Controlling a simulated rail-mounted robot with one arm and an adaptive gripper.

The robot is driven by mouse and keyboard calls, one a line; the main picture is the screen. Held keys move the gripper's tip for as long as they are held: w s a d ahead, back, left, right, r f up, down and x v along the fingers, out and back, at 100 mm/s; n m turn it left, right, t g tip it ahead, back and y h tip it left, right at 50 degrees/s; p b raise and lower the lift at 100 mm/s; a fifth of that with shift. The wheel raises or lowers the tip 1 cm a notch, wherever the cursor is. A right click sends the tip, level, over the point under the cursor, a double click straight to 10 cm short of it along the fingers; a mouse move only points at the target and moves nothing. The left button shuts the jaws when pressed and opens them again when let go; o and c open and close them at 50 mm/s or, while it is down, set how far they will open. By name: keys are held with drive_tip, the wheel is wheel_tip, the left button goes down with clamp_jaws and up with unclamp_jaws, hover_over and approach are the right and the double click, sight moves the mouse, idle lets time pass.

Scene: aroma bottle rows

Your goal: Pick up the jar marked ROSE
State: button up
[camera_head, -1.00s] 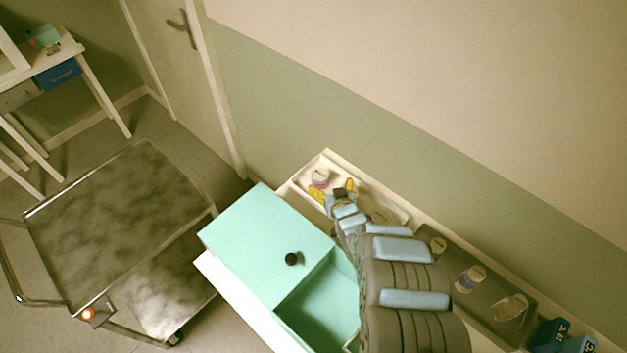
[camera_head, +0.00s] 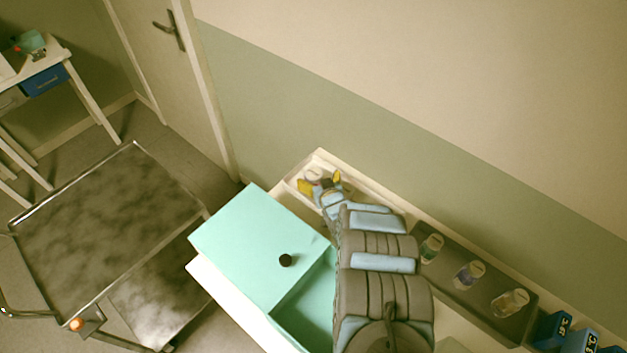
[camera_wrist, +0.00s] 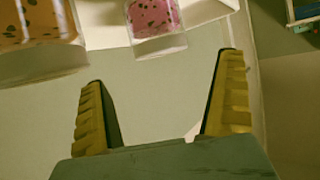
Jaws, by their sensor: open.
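My gripper (camera_head: 321,181) is open at the far left end of a white tray. A pale-lidded jar (camera_head: 313,173) stands there, close to the yellow fingers and partly hidden by them. In the wrist view, my open gripper (camera_wrist: 165,68) has nothing between its fingers. A clear jar with pink, dark-specked contents (camera_wrist: 155,16) shows beyond the fingertips, cut off by the top edge. A jar with orange-brown contents (camera_wrist: 38,28) is at the upper left. I cannot read ROSE on any jar.
The white tray (camera_head: 372,192) runs along the wall. A dark tray (camera_head: 450,290) holds several jars, such as one with a purple label (camera_head: 468,275). Blue blocks (camera_head: 552,329) stand at the right. A mint drawer box (camera_head: 255,240) is in front; a metal cart (camera_head: 105,220) is left.

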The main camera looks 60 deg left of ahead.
sight(314, 173)
drive_tip(key=shift+s+f+b+x, duration=0.15)
drive_tip(key=shift+b+x, duration=0.2)
drive_tip(key=shift+x, duration=0.8)
drive_tip(key=shift+s+f+b+x, duration=0.15)
drive_tip(key=shift+b+x, duration=0.15)
drive_tip(key=shift+x, duration=0.85)
drive_tip(key=shift+w+a+f, duration=0.2)
drive_tip(key=shift+w+a, duration=0.1)
drive_tip(key=shift+a, duration=0.2)
drive_tip(key=c, duration=1.4)
drive_tip(key=shift+o, duration=0.2)
drive_tip(key=shift+r, duration=0.15)
drive_tip(key=shift+r, duration=0.3)
drive_tip(key=r, duration=0.1)
drive_tip(key=r+p, duration=0.1)
drive_tip(key=r, duration=0.1)
drive_tip(key=shift+d+r, duration=0.1)
drive_tip(key=shift+d, duration=0.15)
drive_tip(key=w+r+p+v, duration=0.1)
drive_tip(key=r+p+v, duration=0.1)
drive_tip(key=p+v, duration=1)
drive_tip(key=v, duration=0.3)
drive_tip(key=shift+r, duration=0.25)
